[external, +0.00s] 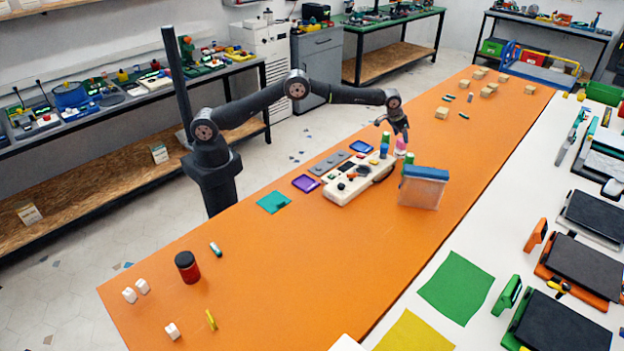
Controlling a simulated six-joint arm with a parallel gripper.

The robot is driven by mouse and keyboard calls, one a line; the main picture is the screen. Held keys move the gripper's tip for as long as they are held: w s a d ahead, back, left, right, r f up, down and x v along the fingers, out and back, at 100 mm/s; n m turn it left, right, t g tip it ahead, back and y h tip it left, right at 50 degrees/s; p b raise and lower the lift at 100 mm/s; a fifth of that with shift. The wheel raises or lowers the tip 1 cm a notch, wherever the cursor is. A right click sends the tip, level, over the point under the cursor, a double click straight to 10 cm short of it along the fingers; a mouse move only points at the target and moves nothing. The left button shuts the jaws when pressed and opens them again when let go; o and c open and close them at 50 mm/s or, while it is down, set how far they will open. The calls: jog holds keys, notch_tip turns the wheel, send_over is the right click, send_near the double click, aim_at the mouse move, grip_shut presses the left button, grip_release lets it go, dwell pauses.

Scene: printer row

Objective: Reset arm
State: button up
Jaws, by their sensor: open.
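My gripper (398,133) is at the end of my arm, which reaches over the orange table (300,270) from the left. It points down and is open. It hangs above or close to a pink item (400,146) and a green-topped bottle (385,140) behind the white control box (358,180). Whether it touches either of them cannot be told. Nothing is seen held between the fingers.
A clear box with a blue lid (424,186) stands just right of the control box. Wooden blocks (489,89) lie at the far end. The table's near middle is clear.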

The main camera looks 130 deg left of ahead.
aim_at(402, 140)
jog(key=v, duration=0.8)
jog(key=x, duration=1.2)
jog(key=shift+f, duration=0.25)
notch_tip(402, 140, up, 5)
jog(key=shift+w+d+f, duration=0.1)
jog(key=shift+w+f, duration=0.05)
jog(key=w+d+r, duration=0.3)
jog(key=d+r, duration=0.4)
jog(key=d, duration=0.4)
jog(key=s+a+f+n, duration=0.1)
jog(key=s+a+f, duration=0.2)
jog(key=s+a, duration=0.2)
jog(key=s+a+f+n+g, duration=0.1)
jog(key=s+a+f+n, duration=0.1)
jog(key=s+a, duration=0.4)
jog(key=s+a+f+n, duration=0.1)
jog(key=s+a+f, duration=0.3)
jog(key=s, duration=0.7)
jog(key=shift+s+a+f+g, duration=0.2)
jog(key=shift+a+f+g, duration=0.15)
jog(key=shift+a, duration=0.65)
jog(key=shift+o, duration=0.2)
